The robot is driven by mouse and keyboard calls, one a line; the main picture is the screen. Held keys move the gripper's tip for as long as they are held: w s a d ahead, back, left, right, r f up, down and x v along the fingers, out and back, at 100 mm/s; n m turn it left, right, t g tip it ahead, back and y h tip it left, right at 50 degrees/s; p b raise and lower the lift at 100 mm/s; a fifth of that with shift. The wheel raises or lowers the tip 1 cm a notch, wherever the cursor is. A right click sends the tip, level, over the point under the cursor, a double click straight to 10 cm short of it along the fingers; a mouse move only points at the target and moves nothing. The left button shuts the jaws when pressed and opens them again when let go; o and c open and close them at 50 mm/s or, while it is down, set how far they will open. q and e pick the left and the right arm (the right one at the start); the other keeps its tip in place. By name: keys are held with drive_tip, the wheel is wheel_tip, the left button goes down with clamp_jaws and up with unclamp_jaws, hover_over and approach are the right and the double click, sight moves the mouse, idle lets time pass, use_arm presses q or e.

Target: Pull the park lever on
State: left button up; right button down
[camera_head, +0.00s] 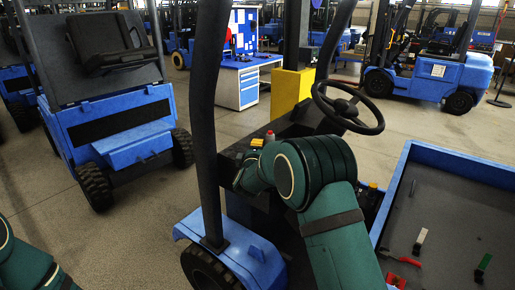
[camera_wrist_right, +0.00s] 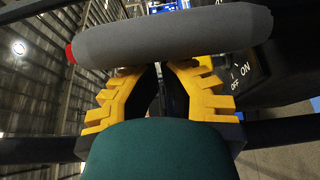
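The park lever's grey rounded handle (camera_wrist_right: 170,38) with a red end (camera_wrist_right: 70,54) lies across the top of the right wrist view. Its red end (camera_head: 270,135) also shows small at the dashboard in the head view. My right gripper (camera_wrist_right: 161,75) has its yellow fingers at the handle, one on each side of a narrow dark gap. The handle hides the fingertips, so I cannot tell whether they grip it. A black panel marked ON and OFF (camera_wrist_right: 240,76) is to the right. Only part of my left arm shows at the lower left of the head view.
The steering wheel (camera_head: 348,107) stands just beyond my right arm, and a dark upright post (camera_head: 207,120) rises to its left. A blue-rimmed tray (camera_head: 455,158) with small loose items lies at the right. Other forklifts stand behind.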

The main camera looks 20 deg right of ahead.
use_arm(q)
wheel_tip(320, 180, down, 17)
drive_tip(key=s+b, duration=0.1)
drive_tip(key=b, duration=1.5)
drive_tip(key=shift+s+d+f+g, duration=0.15)
drive_tip(key=shift+s+d+g, duration=0.05)
drive_tip(key=shift+d+g, duration=0.1)
use_arm(e)
drive_tip(key=s+d+f+m+t+h, duration=0.2)
drive_tip(key=s+d+m, duration=0.6)
drive_tip(key=s, duration=0.4)
drive_tip(key=shift+d+f+h, duration=0.5)
drive_tip(key=shift+d+f, duration=0.1)
drive_tip(key=shift+d, duration=0.15)
drive_tip(key=shift+s+d+f, duration=0.1)
use_arm(q)
drive_tip(key=shift+a, duration=0.15)
